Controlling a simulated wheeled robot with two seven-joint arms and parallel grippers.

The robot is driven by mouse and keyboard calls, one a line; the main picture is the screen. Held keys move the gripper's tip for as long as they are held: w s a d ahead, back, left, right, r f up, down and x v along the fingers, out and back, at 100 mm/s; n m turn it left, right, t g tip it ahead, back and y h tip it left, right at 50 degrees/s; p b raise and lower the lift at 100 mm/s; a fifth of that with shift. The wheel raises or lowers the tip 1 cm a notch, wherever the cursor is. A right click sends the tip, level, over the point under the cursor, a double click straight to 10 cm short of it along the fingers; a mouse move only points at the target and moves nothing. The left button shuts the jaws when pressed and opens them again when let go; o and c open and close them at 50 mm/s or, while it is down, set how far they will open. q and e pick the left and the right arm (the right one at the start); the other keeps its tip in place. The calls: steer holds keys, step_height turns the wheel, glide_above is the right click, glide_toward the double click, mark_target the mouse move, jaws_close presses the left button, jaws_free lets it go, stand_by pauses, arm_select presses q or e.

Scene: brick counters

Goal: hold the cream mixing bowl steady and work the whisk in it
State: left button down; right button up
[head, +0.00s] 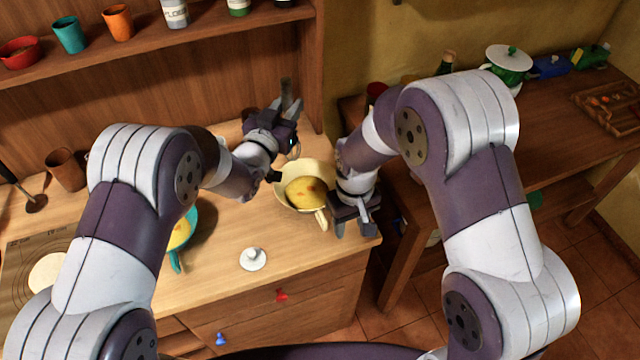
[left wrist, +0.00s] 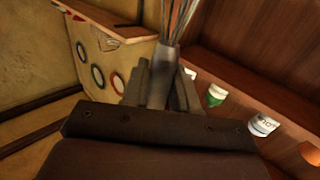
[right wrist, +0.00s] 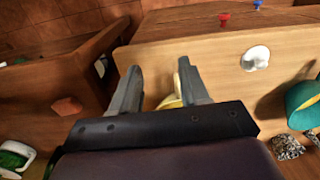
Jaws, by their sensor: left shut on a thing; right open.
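The cream mixing bowl (head: 318,170) stands near the right end of the wooden counter with yellow contents and a handle toward the front. My left gripper (head: 287,106) is above and behind the bowl, shut on the whisk (head: 286,88). In the left wrist view the grey handle of the whisk (left wrist: 166,62) is between the fingers, with its wires pointing away. My right gripper (head: 355,225) is open just right of the bowl's handle. In the right wrist view a pale yellow part of the bowl (right wrist: 172,101) shows by the right finger, partly hidden.
A teal bowl (head: 190,222) with yellow contents stands left on the counter, partly behind my left arm. A white knobbed lid (head: 253,259) lies near the front edge. A brown cup (head: 66,169) stands at the back left. A lower table (head: 545,120) is at right, across a gap.

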arm_select(q)
steer(key=shift+d, duration=0.25)
arm_select(e)
steer(key=n, duration=0.1)
glide_above(325, 221)
steer(key=s+d, duration=0.1)
steer(key=s, duration=0.2)
step_height(325, 221, down, 2)
arm_select(q)
steer(key=shift+s+a+r, duration=0.1)
steer(key=shift+s+a, duration=0.05)
steer(key=shift+s, duration=0.05)
arm_select(e)
steer(key=w, duration=0.2)
steer(key=w+a+r+n, duration=0.1)
steer(key=shift+a, duration=0.1)
arm_select(q)
steer(key=shift+w, duration=0.1)
arm_select(e)
step_height(325, 221, down, 12)
steer(key=shift+r, duration=0.1)
steer(key=shift+d, duration=0.2)
